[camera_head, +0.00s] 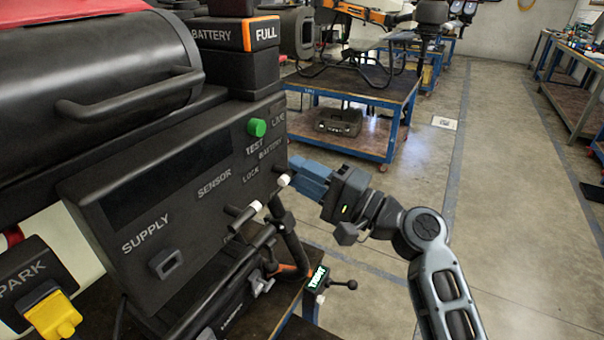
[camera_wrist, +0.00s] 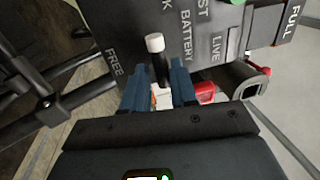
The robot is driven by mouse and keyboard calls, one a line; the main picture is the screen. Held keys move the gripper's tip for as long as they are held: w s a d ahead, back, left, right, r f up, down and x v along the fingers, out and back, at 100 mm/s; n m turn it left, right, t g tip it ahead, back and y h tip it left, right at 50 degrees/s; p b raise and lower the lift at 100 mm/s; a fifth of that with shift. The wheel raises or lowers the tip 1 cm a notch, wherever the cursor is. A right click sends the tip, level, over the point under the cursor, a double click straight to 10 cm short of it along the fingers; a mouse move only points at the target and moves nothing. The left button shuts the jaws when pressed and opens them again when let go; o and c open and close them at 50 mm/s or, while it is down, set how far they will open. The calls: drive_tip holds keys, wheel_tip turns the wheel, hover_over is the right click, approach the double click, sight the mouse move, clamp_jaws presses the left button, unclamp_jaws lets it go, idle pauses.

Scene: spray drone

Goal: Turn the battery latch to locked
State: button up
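The battery latch is a short black lever with a white tip. In the wrist view the latch (camera_wrist: 155,44) stands in front of the panel between the labels FREE and BATTERY, with the end of LOCK partly cut off above. In the head view its white tip (camera_head: 283,181) shows just left of my fingers. My gripper (camera_head: 303,178) reaches in from the right with blue fingers. In the wrist view the gripper (camera_wrist: 158,78) has its fingers apart, one on each side of the lever, and a gap shows beside it. Firm contact is not visible.
The dark panel (camera_head: 150,215) carries a green TEST button (camera_head: 257,127) above the latch and a second white-tipped lever (camera_head: 243,217) under SENSOR. A FULL battery block (camera_head: 235,33) sits above. A small TRIGGER-like handle (camera_head: 340,284) stands below. Open floor lies right.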

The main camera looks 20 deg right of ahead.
drive_tip(key=shift+o, duration=1.3)
drive_tip(key=b+v, duration=0.2)
drive_tip(key=v, duration=0.5)
drive_tip(key=shift+s+d, duration=0.2)
drive_tip(key=shift+s, duration=0.1)
drive_tip(key=shift+f, duration=0.1)
drive_tip(key=s+f+n+g+h, duration=0.1)
drive_tip(key=s+f+g+h, duration=0.1)
drive_tip(key=s+f+h, duration=1.2)
drive_tip(key=s+a+r+n+y, duration=0.1)
drive_tip(key=s+n, duration=0.4)
drive_tip(key=s, duration=0.6)
drive_tip(key=s+a+r+n+y, duration=0.1)
drive_tip(key=s+r+n, duration=0.2)
drive_tip(key=s, duration=0.8)
drive_tip(key=shift+s+a+n, duration=0.35)
drive_tip(key=shift+s+n, duration=0.05)
drive_tip(key=shift+n, duration=0.6)
